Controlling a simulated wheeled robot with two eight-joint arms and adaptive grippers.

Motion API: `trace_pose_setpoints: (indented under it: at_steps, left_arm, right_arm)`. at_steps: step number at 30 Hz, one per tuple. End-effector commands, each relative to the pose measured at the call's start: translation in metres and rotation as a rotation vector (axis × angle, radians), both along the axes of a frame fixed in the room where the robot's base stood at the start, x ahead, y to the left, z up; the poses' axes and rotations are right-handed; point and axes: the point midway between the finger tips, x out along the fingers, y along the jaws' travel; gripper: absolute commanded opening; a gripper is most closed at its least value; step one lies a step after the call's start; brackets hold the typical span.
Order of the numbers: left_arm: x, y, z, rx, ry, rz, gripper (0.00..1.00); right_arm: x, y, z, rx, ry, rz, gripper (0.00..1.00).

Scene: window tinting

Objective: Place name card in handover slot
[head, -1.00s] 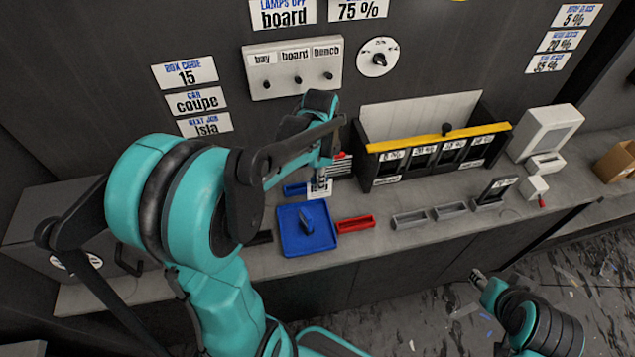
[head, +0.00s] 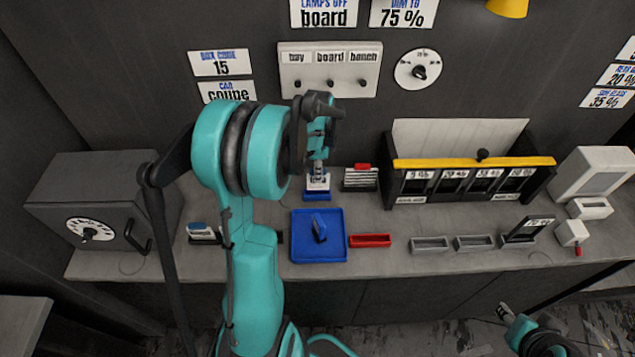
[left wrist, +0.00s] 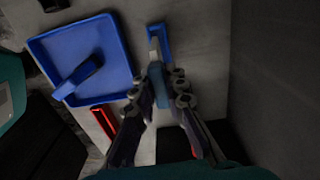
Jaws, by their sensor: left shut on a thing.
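My left gripper (head: 319,170) is shut on a small white name card (head: 318,183), held just above or at a small blue slot holder (head: 318,195) on the bench. I cannot tell whether the card's lower edge is inside the slot. In the left wrist view, my left gripper (left wrist: 157,85) is shut on a bluish piece, probably the card's back. The blue holder (left wrist: 155,31) shows just beyond it with a white edge touching or overlapping it. My right gripper (head: 504,311) is low at the right, away from the bench; its fingers are too small to judge.
A blue tray (head: 300,252) with a blue tool and a red slot holder (head: 370,240) lie in front. A striped block (head: 360,179) and yellow-barred rack (head: 475,162) stand to the right. Grey holders (head: 430,243) sit farther right, a dark box (head: 95,205) at left.

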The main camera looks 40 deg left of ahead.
Motion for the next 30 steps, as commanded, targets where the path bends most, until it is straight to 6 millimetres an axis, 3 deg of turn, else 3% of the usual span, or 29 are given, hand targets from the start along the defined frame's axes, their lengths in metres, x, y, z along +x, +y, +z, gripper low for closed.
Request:
trace_pose_setpoints:
  at_steps: [5,12,23,24,26,30]
  left_arm:
    - [0.001,0.004,-0.011,0.0,0.0,0.0,0.0]
    - [0.001,0.004,-0.043,0.0,0.0,0.0,0.0]
    - [0.001,0.004,-0.047,0.0,0.0,0.0,0.0]
    - [0.001,0.004,-0.047,0.0,0.0,0.0,0.17]
    - [0.001,0.004,-0.046,0.0,0.0,0.0,0.33]
    - [0.001,0.004,-0.046,0.0,0.0,0.0,0.33]
  right_arm:
    - [0.0,0.0,-0.003,0.0,0.0,0.0,0.4]
    - [0.0,0.0,-0.012,0.0,0.0,0.0,0.4]
    - [0.0,0.0,-0.015,0.0,0.0,0.0,0.4]
    - [0.0,0.0,-0.015,0.0,0.0,0.0,0.4]
    - [0.0,0.0,-0.014,0.0,0.0,0.0,0.4]
    - [0.0,0.0,-0.014,0.0,0.0,0.0,0.4]
